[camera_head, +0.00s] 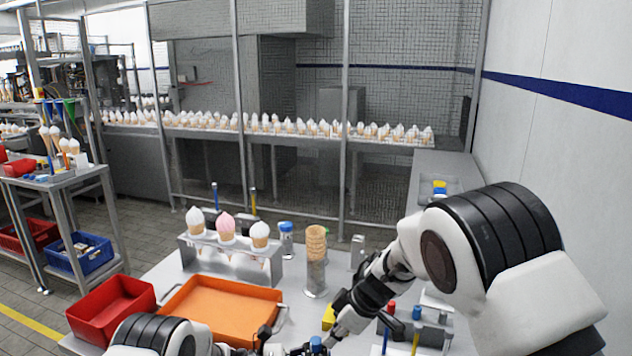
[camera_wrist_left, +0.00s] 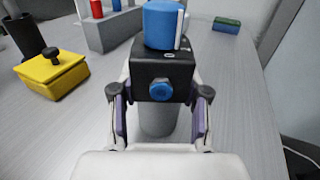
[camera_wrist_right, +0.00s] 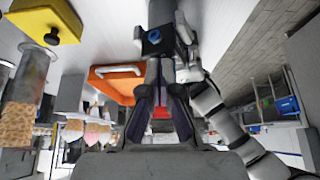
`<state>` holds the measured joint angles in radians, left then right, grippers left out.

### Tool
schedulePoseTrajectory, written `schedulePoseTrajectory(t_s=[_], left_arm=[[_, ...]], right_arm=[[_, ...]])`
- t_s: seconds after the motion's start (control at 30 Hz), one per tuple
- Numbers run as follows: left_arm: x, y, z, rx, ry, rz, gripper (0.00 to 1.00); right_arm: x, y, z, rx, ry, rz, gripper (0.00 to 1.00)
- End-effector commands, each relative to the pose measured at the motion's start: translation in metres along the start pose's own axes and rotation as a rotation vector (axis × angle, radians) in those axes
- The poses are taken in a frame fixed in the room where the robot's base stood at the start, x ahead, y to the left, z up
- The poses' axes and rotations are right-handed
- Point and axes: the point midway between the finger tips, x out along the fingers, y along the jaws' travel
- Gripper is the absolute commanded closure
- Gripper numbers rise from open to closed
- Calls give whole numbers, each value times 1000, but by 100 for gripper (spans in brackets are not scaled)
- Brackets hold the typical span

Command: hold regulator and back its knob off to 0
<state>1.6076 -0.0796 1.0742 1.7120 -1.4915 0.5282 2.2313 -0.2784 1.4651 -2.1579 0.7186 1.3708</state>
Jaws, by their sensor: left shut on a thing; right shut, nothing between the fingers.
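The regulator (camera_wrist_left: 165,72) has a black body, a blue port on its front and a blue knob (camera_wrist_left: 163,22) on top with a white pointer strip. A small mark shows on the body below the knob. My left gripper (camera_wrist_left: 160,112) is shut on the regulator, one finger on each side, above a grey cylinder (camera_wrist_left: 158,122). In the head view the blue knob (camera_head: 316,343) shows at the bottom edge. My right gripper (camera_head: 338,328) is shut and empty near it. In the right wrist view the regulator (camera_wrist_right: 155,40) is just beyond the fingertips; the gap is unclear.
A yellow box (camera_wrist_left: 52,75) with a black knob stands close by. A grey rack (camera_wrist_left: 105,28) holds red and blue items. An orange tray (camera_head: 222,310), a red bin (camera_head: 110,308), a cone rack (camera_head: 230,262) and a cone stack (camera_head: 316,245) crowd the table.

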Motion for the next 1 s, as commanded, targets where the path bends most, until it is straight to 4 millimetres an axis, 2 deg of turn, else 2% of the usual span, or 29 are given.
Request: schedulePoseTrajectory(t_s=[0.73, 1.0], left_arm=[[1, -1, 0, 0, 1, -2, 99], [1, 0, 0, 0, 1, -1, 99]], right_arm=[[-5, -7, 7, 0, 1, 0, 100], [-34, -7, -9, -2, 1, 3, 100]])
